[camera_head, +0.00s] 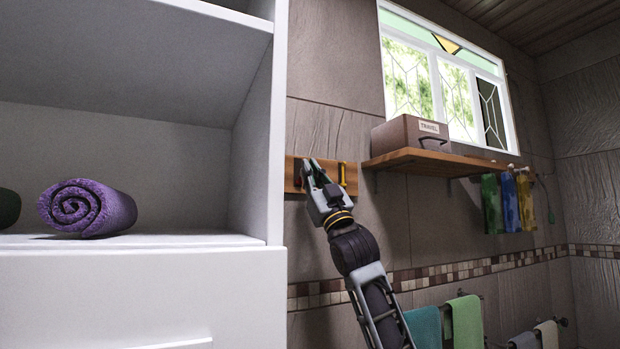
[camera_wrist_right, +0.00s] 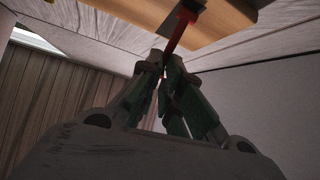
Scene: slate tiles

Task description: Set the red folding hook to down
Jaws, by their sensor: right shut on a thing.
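A wooden hook board (camera_head: 351,184) is fixed to the tiled wall, right of the white cabinet. The red folding hook (camera_wrist_right: 180,29) shows in the right wrist view as a slim red bar reaching from the board to my fingertips. My right gripper (camera_head: 314,173) is at the board in the head view, and its fingers hide part of it. In the right wrist view the fingertips (camera_wrist_right: 165,64) are closed together on the end of the red hook. Whether the hook is folded up or down cannot be told clearly. My left gripper is not in view.
A yellow hook (camera_head: 343,175) is on the board just right of my gripper. A wooden shelf (camera_head: 437,158) with a travel box (camera_head: 408,134) juts out further right. The white cabinet (camera_head: 262,150) holding a rolled purple towel (camera_head: 88,208) stands close on the left.

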